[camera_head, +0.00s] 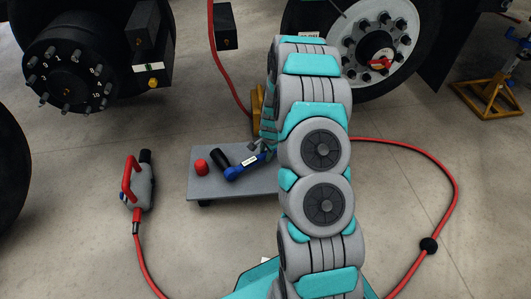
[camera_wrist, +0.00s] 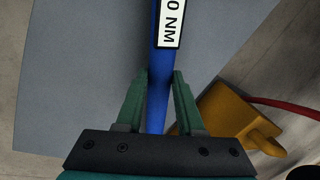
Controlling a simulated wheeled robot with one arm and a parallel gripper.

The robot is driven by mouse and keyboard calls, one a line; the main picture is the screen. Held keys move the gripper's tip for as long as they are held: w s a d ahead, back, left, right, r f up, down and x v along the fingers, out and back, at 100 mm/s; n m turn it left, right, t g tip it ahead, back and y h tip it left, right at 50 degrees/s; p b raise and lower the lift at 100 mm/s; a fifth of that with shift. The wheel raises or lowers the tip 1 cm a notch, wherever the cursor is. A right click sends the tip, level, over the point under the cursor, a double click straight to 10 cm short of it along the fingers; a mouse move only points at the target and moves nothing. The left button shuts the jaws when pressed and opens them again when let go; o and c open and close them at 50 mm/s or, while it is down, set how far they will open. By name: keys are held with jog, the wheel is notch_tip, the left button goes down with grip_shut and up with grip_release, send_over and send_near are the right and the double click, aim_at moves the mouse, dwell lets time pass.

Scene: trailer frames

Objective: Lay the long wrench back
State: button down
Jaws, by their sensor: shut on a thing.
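The long wrench is a blue bar with a white label. The label shows "0 NM". The grey board (camera_wrist: 80,70) spreads beneath the wrench. I cannot tell whether the wrench touches it. My arm hides part of the board and most of the gripper in the head view.
A red cap (camera_head: 201,167) and a black cylinder (camera_head: 220,158) are on the board, close to the wrench head. A yellow block (camera_wrist: 232,112) stands beside the board's edge. A grey tool with a red handle (camera_head: 132,180) and red hose (camera_head: 450,180) are on the floor.

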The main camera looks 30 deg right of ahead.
jog(key=shift+f, duration=0.35)
jog(key=shift+c, duration=2.2)
grip_release()
jog(key=s+a+r+n+g+p, duration=0.1)
jog(key=s+a+r+n+p, duration=0.25)
jog(key=r, duration=0.65)
jog(key=s+a+r+n, duration=0.2)
jog(key=s+a+r, duration=0.35)
jog(key=r, duration=0.45)
jog(key=s+a+r+n+g+p, duration=0.1)
jog(key=s+a+r+n+p, duration=0.15)
jog(key=s+r, duration=0.55)
jog(key=s+a+r+n+g+p, duration=0.1)
jog(key=s+r+n, duration=0.3)
jog(key=s+r, duration=0.4)
jog(key=s+a+r+n+g+p, duration=0.1)
jog(key=s+a+r+n+p, duration=0.2)
jog(key=s+r, duration=0.5)
jog(key=s+a+n, duration=0.1)
jog(key=s, duration=0.5)
jog(key=shift+s, duration=0.3)
